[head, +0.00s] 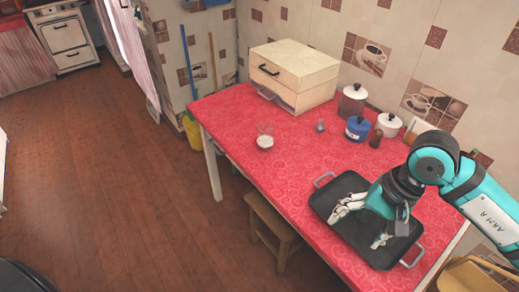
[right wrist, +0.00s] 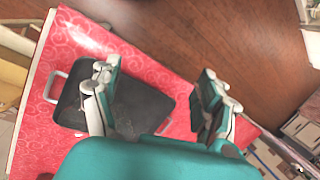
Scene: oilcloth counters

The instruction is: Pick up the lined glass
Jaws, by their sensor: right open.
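A small clear glass (head: 265,136) with a white lower part stands on the red patterned table (head: 235,120) in the head view, left of the middle of the table; any lines on it are too small to make out. My right gripper (head: 358,229) is open and empty over the black pan, to the right of the glass and nearer the front, well apart from it. In the right wrist view its two fingers (right wrist: 155,85) are spread wide with nothing between them. I cannot make out the glass in that view. My left gripper is not in view.
The black two-handled pan (head: 347,184) lies under my right gripper. A cream box (head: 300,72) stands at the back. Lidded pots, a blue one (head: 357,129) among them, stand by the wall. A small grey item (head: 320,126) lies between. A stool (head: 268,222) stands below the front edge.

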